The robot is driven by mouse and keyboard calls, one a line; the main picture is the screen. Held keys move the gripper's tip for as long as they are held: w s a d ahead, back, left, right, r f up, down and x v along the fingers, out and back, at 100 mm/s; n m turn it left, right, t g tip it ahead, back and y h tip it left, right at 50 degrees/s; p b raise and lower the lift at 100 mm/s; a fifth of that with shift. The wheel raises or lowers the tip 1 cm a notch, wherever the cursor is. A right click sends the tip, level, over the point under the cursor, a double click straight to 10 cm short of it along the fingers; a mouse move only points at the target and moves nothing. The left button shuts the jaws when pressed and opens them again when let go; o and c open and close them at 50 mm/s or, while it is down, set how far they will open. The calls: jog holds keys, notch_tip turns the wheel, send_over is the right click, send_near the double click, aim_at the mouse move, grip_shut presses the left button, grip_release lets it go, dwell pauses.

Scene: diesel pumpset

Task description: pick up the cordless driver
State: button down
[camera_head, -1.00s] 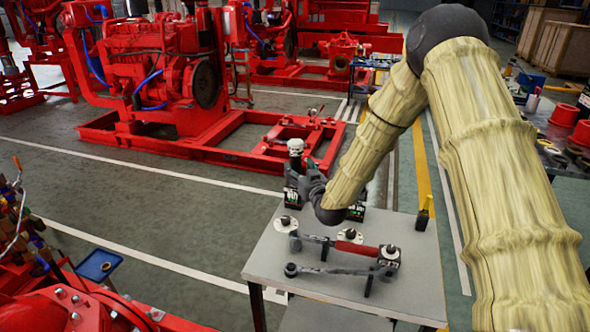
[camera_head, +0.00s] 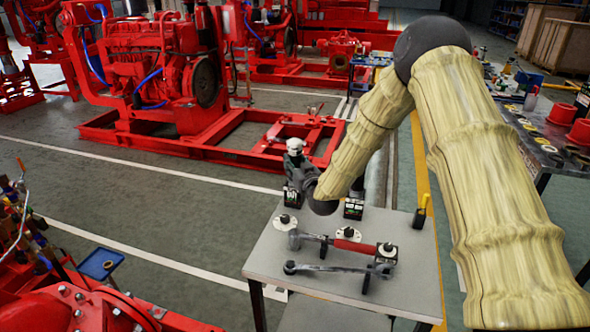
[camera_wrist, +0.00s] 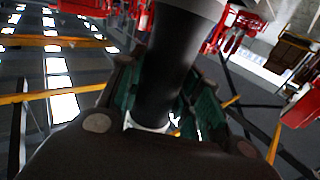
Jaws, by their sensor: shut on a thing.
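The cordless driver shows in the camera_head view as a pale grey and dark head (camera_head: 294,146) at the far left corner of the grey worktable (camera_head: 268,262). My gripper (camera_head: 306,180) is at the driver, just below its head. In the wrist view the driver's dark round body (camera_wrist: 168,75) stands between the green-padded fingers of my gripper (camera_wrist: 160,105), which are shut on it. My gripper and wrist hide much of the driver. I cannot tell whether its base is clear of the table.
Dark boxes with green marks stand at the table's back, one at the left (camera_head: 292,197) and one in the middle (camera_head: 353,208). A red-handled tool (camera_head: 355,246) and a grey wrench-like tool (camera_head: 330,268) lie in front. A red pumpset (camera_head: 160,75) is behind.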

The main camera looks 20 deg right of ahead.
notch_tip(320, 180, up, 18)
jog(key=b, duration=0.2)
dwell(0.8)
jog(key=c, duration=1.8)
grip_release()
jog(key=shift+r, duration=0.1)
grip_shut()
